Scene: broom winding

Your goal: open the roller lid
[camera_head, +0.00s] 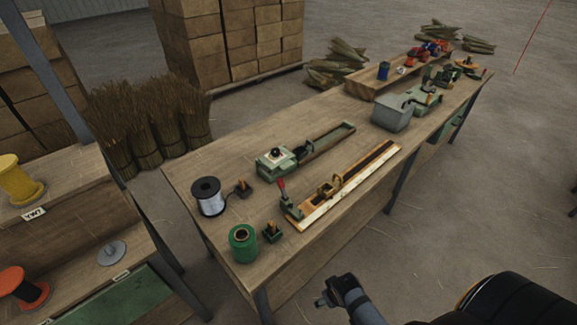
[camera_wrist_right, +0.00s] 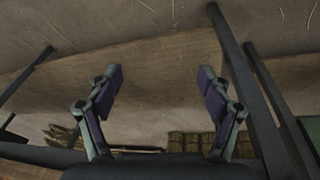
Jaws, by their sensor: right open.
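A grey box-shaped cover (camera_head: 392,112) sits beside a green machine (camera_head: 427,98) towards the far right of the workbench (camera_head: 235,155); it looks closed. I cannot tell for sure that it is the roller lid. My right gripper (camera_wrist_right: 160,76) is open and empty in the right wrist view, with its fingers wide apart. A grey jointed part of mine (camera_head: 345,293) shows off the bench's front edge in the head view, well short of the cover. My left gripper is not in view.
A green clamp fixture (camera_head: 275,162), a long rail jig (camera_head: 345,185), a black wire spool (camera_head: 208,196) and a green spool (camera_head: 243,243) stand on the bench. A wooden tray (camera_head: 370,82) lies behind the cover. Floor in front is clear.

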